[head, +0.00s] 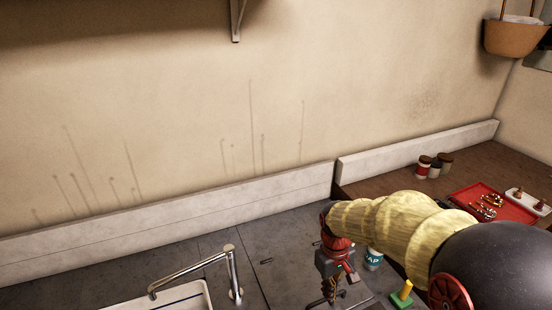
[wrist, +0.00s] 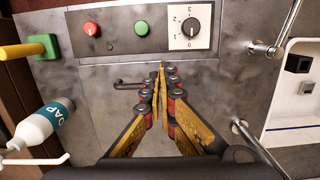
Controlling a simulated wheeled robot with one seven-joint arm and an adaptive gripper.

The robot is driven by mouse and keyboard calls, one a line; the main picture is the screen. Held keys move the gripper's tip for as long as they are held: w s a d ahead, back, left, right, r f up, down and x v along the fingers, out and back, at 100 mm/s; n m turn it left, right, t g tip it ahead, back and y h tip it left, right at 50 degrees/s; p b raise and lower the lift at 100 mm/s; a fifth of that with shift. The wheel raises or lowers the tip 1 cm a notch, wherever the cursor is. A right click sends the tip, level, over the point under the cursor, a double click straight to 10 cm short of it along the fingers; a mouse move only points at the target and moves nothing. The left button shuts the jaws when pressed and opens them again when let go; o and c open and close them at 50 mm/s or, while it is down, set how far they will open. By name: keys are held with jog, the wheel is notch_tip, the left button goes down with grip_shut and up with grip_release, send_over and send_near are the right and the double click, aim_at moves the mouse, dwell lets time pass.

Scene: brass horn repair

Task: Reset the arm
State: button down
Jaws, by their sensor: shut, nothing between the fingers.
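My arm, with a yellow ribbed sleeve, reaches in from the right of the head view. My gripper (head: 331,289) points down over the grey metal counter. In the wrist view, my gripper (wrist: 160,68) has its two yellow fingers together at the tips, with nothing between them. The tips are in front of a grey panel with a small dark handle (wrist: 130,84); I cannot tell whether they touch anything.
A white soap bottle (wrist: 43,125) and a yellow-handled green block (wrist: 46,46) are near my gripper. A red button (wrist: 91,28), green button (wrist: 141,28) and dial (wrist: 190,30) line the panel. A faucet (head: 232,268) and sink (head: 170,298) are left; a red tray (head: 464,196) is right.

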jog(key=s+r+m+t+b, duration=0.3)
jog(key=s+r+t+b, duration=0.3)
jog(key=s+r, duration=0.7)
jog(key=shift+s+a+r+m+t, duration=0.15)
jog(key=shift+s+a+m+t, duration=0.2)
jog(key=shift+s, duration=0.75)
jog(key=shift+d, duration=0.1)
